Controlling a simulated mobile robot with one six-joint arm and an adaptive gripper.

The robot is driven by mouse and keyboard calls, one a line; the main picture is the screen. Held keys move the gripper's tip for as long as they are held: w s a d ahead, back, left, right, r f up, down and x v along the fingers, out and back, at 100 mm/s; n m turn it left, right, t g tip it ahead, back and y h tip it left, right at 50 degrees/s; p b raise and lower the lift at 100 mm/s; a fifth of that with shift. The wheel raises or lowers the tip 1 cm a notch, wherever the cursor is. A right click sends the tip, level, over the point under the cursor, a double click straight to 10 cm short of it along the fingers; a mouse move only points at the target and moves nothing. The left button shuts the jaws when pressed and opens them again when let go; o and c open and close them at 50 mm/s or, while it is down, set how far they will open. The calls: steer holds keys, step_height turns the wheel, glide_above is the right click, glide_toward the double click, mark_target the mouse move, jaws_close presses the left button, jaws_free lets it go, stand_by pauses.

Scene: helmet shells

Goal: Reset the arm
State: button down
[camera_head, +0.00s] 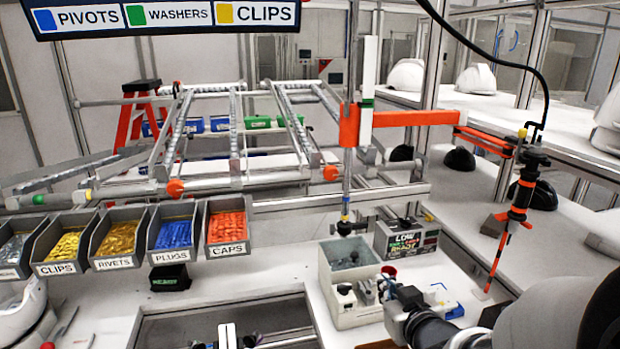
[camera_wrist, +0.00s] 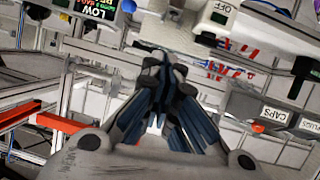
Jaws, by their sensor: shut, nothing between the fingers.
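My gripper (camera_wrist: 162,72) shows large in the wrist view. Its dark fingers converge at their tips, closed with nothing between them. In the head view my arm (camera_head: 428,328) comes in from the lower right, and its end is over the white bench beside the grey bin (camera_head: 349,256). The fingertips are small and hard to make out there against the clutter. The wrist view is tilted and shows the labelled bins at the right, with a CAPS bin (camera_wrist: 272,109).
Labelled parts bins, such as the CAPS bin (camera_head: 227,228), hang in a row at the left. An orange-and-black hanging tool (camera_head: 521,195) is at the right. Helmet shells (camera_head: 476,79) sit on the back shelf.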

steer(key=s+a+r+m+g, duration=0.1)
steer(key=s+g, duration=0.3)
steer(key=s, duration=0.9)
steer(key=s+a+r+m+g+h, duration=0.1)
steer(key=s+g, duration=0.4)
steer(key=s, duration=0.9)
steer(key=shift+s+a, duration=0.2)
steer(key=shift+a, duration=0.65)
